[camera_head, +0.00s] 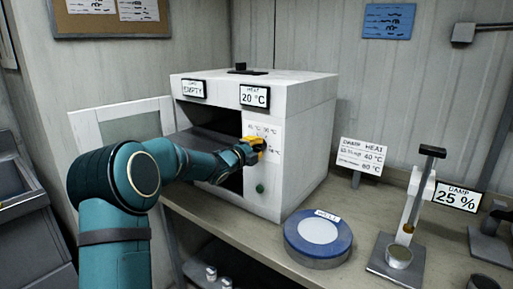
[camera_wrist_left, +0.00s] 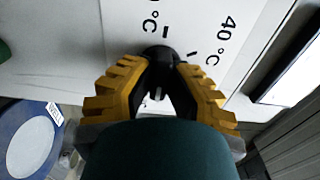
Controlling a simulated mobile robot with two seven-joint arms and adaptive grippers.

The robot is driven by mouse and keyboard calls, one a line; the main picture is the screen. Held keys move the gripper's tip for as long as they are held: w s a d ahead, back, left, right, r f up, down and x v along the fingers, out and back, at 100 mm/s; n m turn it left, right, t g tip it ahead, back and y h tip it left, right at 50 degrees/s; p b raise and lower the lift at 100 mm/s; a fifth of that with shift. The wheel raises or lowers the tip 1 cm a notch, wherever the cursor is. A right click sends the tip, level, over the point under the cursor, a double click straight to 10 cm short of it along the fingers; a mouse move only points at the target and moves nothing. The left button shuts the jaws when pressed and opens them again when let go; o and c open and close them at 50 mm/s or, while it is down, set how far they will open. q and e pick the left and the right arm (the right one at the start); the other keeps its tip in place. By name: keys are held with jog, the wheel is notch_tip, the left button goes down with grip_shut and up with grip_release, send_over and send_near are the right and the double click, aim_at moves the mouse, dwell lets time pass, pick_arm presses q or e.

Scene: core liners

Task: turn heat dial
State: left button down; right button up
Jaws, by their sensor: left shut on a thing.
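The heat dial (camera_wrist_left: 158,54) is a black knob on the white front panel of the oven (camera_head: 303,135). Temperature marks, including 40 °C, are printed around it. My left gripper (camera_head: 256,146) is at this panel with its yellow fingers closed on the dial. In the left wrist view, the gripper (camera_wrist_left: 158,75) has one finger on each side of the knob. The fingers hide most of the dial in the head view. The heat display (camera_head: 254,97) reads 20 °C, and the other display (camera_head: 193,89) reads EMPTY. My right gripper is not in view.
The oven door (camera_head: 125,122) stands open at the left. A green button (camera_head: 260,188) sits below the dial. A blue round device (camera_head: 318,237), a sign card (camera_head: 362,156) and a damp meter reading 25 % (camera_head: 457,197) stand on the bench to the right.

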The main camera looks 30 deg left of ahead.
pick_arm(q)
jog(key=shift+r, duration=0.35)
jog(key=c, duration=0.9)
grip_release()
jog(key=shift+c, duration=0.2)
jog(key=shift+w+f, duration=0.15)
jog(key=shift+f, duration=0.15)
jog(key=s, duration=1.2)
jog(key=shift+a, duration=0.45)
